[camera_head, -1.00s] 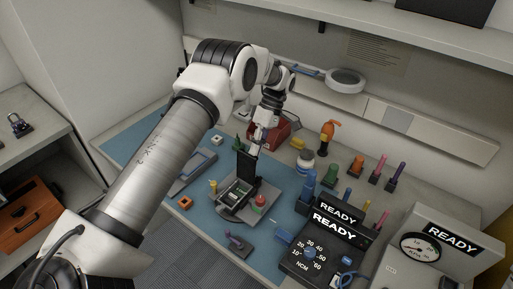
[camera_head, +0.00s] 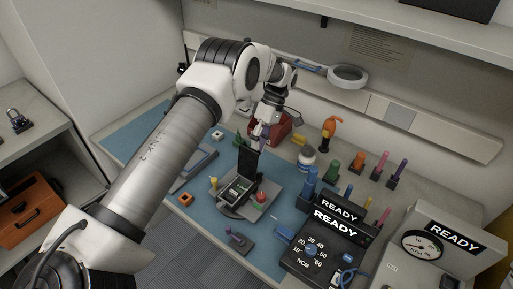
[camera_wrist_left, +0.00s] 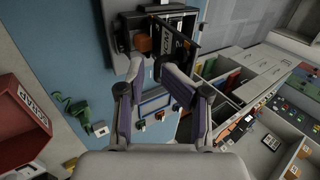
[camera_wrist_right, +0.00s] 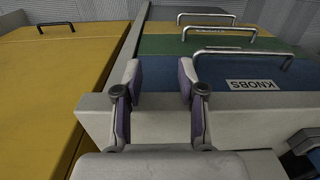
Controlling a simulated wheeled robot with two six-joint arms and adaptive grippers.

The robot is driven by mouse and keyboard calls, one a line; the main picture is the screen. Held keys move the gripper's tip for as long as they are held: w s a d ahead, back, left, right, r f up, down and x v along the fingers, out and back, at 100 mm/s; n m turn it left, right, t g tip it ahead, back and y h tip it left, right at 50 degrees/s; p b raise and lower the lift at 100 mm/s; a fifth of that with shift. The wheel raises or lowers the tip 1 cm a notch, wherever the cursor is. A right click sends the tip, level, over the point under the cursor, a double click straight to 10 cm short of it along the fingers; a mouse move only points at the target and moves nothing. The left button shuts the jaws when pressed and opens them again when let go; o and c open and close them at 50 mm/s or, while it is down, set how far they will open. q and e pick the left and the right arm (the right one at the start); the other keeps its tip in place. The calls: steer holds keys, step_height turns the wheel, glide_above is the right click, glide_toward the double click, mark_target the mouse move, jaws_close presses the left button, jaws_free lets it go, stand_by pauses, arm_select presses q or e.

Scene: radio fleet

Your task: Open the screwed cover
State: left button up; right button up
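The radio (camera_head: 237,191) lies in a dark fixture (camera_head: 262,203) on the blue mat, with its inside showing. Its dark cover (camera_head: 247,161) stands up on edge at the back of the radio; the left wrist view shows this cover (camera_wrist_left: 182,42) edge-up with white lettering. My left gripper (camera_head: 263,138) is just above and behind the cover's top edge. In the left wrist view my left gripper (camera_wrist_left: 147,73) has its fingers apart with nothing between them. My right gripper (camera_wrist_right: 160,75) is open and empty, away from the radio.
A red scrap bin (camera_wrist_left: 22,125) stands behind the fixture. A screwdriver on a stand (camera_head: 239,240) is at the mat's front. Colored tools and bottles (camera_head: 333,170) stand to the right, near a torque tester (camera_head: 318,252). A container labeled KNOBS (camera_wrist_right: 255,85) is ahead of my right gripper.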

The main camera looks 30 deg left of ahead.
arm_select(q)
steer(key=v, duration=0.6)
steer(key=shift+r, duration=0.1)
steer(key=c, duration=0.3)
steer(key=shift+a, duration=0.2)
jaws_close()
steer(key=a+m+t+y, duration=0.1)
steer(key=a+m+t, duration=0.35)
steer(key=m, duration=0.25)
steer(key=s+d+r+m+t+h+p, duration=0.1)
steer(key=s+d+r+m+t+h, duration=0.2)
steer(key=m+t, duration=0.5)
step_height(320, 180, down, 8)
steer(key=d+m+g+y+b, duration=0.1)
steer(key=m+g, duration=0.1)
steer(key=shift+d, duration=0.15)
